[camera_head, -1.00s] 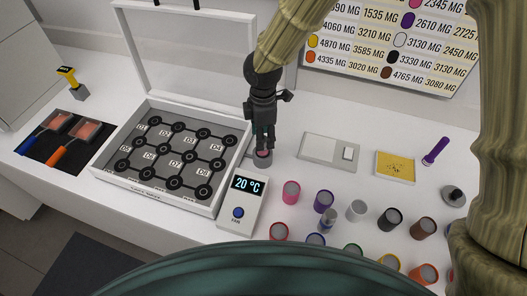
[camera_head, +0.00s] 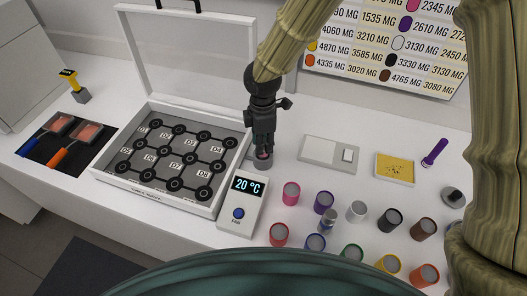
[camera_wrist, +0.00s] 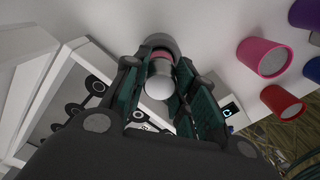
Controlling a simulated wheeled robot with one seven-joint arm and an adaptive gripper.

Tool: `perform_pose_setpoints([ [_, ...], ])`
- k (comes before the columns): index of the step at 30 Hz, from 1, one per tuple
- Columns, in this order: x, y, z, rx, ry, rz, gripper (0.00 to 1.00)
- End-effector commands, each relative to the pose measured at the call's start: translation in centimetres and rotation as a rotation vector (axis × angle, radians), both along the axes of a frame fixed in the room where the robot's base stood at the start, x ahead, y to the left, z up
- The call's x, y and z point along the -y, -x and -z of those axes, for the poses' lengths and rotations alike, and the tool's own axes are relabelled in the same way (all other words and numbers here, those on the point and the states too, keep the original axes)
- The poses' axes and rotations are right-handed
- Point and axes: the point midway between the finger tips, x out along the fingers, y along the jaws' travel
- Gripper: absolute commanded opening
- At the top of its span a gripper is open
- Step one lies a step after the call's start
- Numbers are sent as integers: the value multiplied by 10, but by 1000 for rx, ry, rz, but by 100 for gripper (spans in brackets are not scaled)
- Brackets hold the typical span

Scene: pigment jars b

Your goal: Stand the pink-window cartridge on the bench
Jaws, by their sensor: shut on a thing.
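My gripper (camera_head: 263,148) points down at the bench, just right of the open white case, and is shut on the pink-window cartridge (camera_head: 263,155). In the wrist view the cartridge (camera_wrist: 159,80) sits between the dark green finger pads, with a rounded white end towards the camera and a pink band beyond it. A wider grey round part surrounds its far end, low at the bench surface. The cartridge looks upright. The fingers hide much of it, and I cannot tell whether the grey part is its own foot or a separate holder.
The open case (camera_head: 110,178) with labelled round places stands close on the left. A temperature unit (camera_head: 241,206) is just in front. Several coloured jars (camera_head: 291,193) stand to the front right. A white scale-like device (camera_head: 330,153) lies to the right. A small bench patch between is clear.

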Motion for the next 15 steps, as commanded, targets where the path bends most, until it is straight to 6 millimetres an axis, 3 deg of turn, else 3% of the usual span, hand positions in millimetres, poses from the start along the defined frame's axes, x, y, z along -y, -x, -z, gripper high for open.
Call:
perform_pose_setpoints([
  [15,1,1,-2,-3,2,0,0],
])
